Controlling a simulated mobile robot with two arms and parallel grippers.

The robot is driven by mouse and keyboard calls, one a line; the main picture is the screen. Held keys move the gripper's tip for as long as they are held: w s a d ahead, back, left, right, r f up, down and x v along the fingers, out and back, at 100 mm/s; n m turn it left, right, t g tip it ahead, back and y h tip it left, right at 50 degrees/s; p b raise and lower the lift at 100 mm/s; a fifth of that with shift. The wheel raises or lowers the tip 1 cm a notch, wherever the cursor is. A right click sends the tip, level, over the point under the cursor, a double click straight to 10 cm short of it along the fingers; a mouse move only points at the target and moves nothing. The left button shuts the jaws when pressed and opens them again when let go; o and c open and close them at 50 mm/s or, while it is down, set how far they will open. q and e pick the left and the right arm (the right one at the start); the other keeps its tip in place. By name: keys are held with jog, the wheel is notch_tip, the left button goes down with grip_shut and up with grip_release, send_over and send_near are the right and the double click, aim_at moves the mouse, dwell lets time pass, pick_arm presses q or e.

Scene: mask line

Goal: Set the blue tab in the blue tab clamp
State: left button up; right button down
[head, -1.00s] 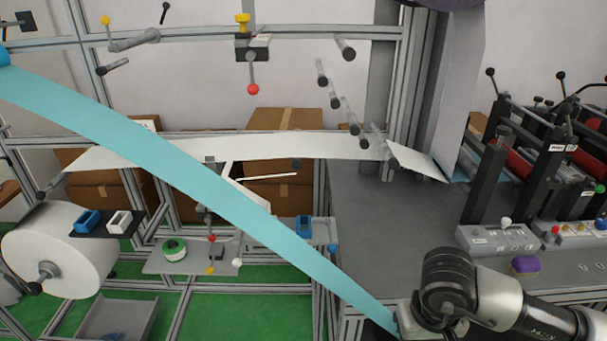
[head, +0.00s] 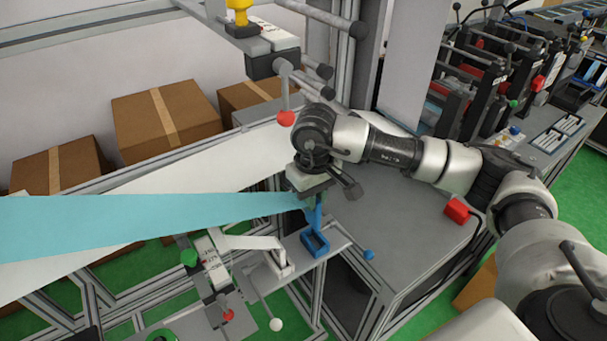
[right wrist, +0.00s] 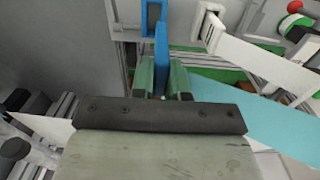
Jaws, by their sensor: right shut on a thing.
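The blue tab is the end of the long light-blue strip (head: 150,222), which runs in from the left. My right gripper (head: 311,201) is shut on that end; the fingers mostly hide the tab itself. The blue tab clamp (head: 315,243) sits on a small grey shelf directly below the gripper, its blue upright reaching up to the fingertips. In the right wrist view, the blue upright (right wrist: 161,45) lines up with the gap between the greenish fingers (right wrist: 161,76). I cannot tell whether the tab touches the clamp. My left gripper is not in view.
A white web (head: 190,190) runs behind the strip. A lever with a red ball (head: 286,118) hangs close to my right wrist. A white-ball lever (head: 275,324) and a white bracket (head: 265,248) stand left of the clamp. The grey bench top (head: 400,215) is at right.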

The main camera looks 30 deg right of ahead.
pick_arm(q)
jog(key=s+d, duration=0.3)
pick_arm(e)
jog(key=f, duration=0.1)
jog(key=f+b, duration=0.1)
jog(key=d+f, duration=0.1)
jog(key=shift+w+d, duration=0.1)
jog(key=shift+w, duration=0.15)
notch_tip(320, 180, down, 4)
jog(key=b, duration=0.3)
jog(key=shift+f, duration=0.1)
pick_arm(q)
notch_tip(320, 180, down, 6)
jog(key=b, duration=0.2)
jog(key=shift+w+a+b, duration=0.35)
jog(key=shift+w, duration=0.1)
pick_arm(e)
jog(key=shift+f, duration=1.1)
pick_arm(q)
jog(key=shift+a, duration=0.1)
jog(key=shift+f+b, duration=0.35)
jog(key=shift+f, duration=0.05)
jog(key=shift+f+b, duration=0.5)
pick_arm(e)
jog(key=shift+f, duration=0.3)
